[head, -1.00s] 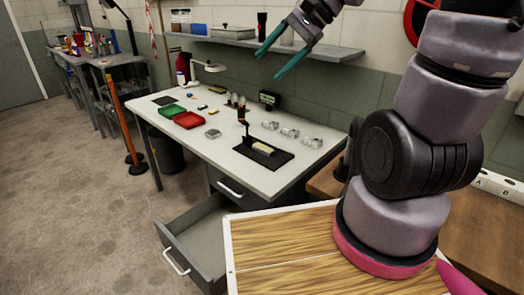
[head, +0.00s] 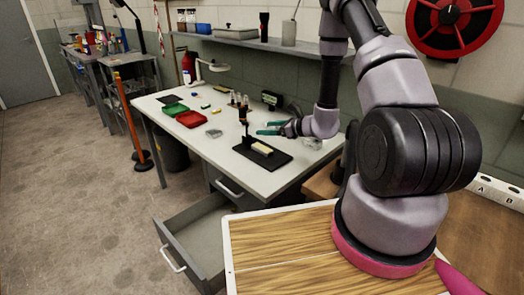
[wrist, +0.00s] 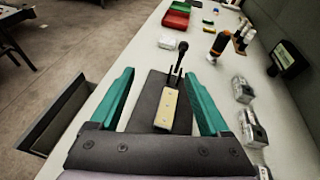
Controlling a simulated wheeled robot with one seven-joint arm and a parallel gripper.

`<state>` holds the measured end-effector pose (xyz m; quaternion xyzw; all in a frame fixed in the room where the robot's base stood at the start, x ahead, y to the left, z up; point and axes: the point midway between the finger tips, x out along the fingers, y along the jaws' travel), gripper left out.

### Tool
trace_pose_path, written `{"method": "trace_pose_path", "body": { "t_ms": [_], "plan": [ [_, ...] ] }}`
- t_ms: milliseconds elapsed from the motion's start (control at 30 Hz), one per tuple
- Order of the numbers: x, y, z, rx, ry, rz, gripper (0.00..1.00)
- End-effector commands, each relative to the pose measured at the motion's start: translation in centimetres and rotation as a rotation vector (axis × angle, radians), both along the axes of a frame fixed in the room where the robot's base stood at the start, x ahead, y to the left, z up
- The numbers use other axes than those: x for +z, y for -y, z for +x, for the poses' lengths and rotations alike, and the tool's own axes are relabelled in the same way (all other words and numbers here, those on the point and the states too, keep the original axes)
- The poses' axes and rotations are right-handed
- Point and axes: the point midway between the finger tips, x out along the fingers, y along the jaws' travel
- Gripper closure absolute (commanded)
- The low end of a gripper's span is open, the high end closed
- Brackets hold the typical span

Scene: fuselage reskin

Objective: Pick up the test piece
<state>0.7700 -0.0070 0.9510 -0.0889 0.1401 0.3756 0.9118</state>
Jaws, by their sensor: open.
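The test piece, as far as I can tell, is a small cream-yellow block (head: 261,149) on a black base plate (head: 274,160) on the white table. In the wrist view the block (wrist: 166,111) shows small dark holes and lies ahead, between the lines of my fingers. A thin black upright post (head: 246,128) stands at the plate's end. My gripper (head: 262,128) is open and empty, with teal fingers apart. It is above the table, near the plate and apart from the block. In the wrist view its fingers (wrist: 159,76) lie either side of the plate.
Several clear-and-grey items (wrist: 246,120) lie right of the plate. A dark box (head: 271,98), small bottles (head: 238,99), a red tray (head: 189,119) and a green tray (head: 173,109) stand farther back. A drawer (head: 195,240) is open below. A wall shelf (head: 240,39) is above.

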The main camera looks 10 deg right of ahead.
Motion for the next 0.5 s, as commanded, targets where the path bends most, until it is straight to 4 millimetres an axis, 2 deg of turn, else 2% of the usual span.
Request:
{"method": "trace_pose_path", "body": {
  "t_ms": [33,100,200,333,500],
  "plan": [
    [-2.3,0.8,-0.1,-0.048,-0.029,0.005,0.20],
    [-4.4,1.8,-0.1,-0.109,-0.051,0.007,0.20],
    [-6.5,2.8,-0.2,-0.165,-0.073,0.005,0.20],
    [-7.8,3.3,-0.1,-0.200,-0.084,0.003,0.20],
    [-8.9,2.1,1.6,-0.203,-0.085,0.003,0.20]
  ]
}}
